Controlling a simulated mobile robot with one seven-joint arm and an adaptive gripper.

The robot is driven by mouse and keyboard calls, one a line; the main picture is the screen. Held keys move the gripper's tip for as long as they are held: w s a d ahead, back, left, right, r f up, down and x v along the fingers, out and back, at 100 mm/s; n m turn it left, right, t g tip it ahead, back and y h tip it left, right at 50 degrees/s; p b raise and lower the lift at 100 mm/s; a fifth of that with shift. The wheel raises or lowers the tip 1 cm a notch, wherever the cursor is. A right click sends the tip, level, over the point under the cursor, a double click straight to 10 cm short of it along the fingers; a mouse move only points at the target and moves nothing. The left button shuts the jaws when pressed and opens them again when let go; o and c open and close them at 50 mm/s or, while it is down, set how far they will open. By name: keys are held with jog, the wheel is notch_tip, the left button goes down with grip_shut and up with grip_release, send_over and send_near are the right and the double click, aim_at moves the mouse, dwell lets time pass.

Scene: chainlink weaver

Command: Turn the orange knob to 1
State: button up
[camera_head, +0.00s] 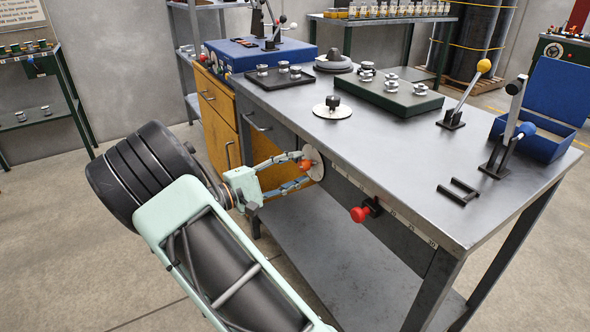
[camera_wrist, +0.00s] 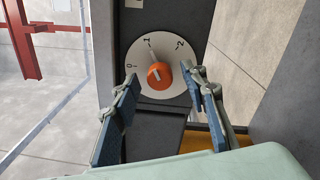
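The orange knob (camera_wrist: 160,76) sits on a round white dial (camera_wrist: 137,48) marked 0, 1 and 2. In the wrist view, the 0 is at the left, the 1 at the top and the 2 at the upper right. A pale mark shows on the knob's upper left part; I cannot tell exactly which number it points at. The head view shows the knob (camera_head: 305,164) on its dial (camera_head: 317,160) at the bench front. My gripper (camera_wrist: 163,80) is open, with one finger on each side of the knob and visible gaps between. The head view shows my gripper (camera_head: 303,172) close to the dial.
A red knob (camera_head: 360,214) sticks out of the bench front to the right. The grey bench top (camera_head: 400,150) carries levers, a green block (camera_head: 378,95) with small metal parts, and a blue box (camera_head: 535,135). Wooden drawers (camera_head: 215,115) are at the left. A lower shelf (camera_head: 330,250) lies below.

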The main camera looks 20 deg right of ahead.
jog(key=shift+a, duration=0.15)
jog(key=v, duration=1.1)
jog(key=shift+s+a, duration=0.15)
jog(key=shift+a, duration=0.2)
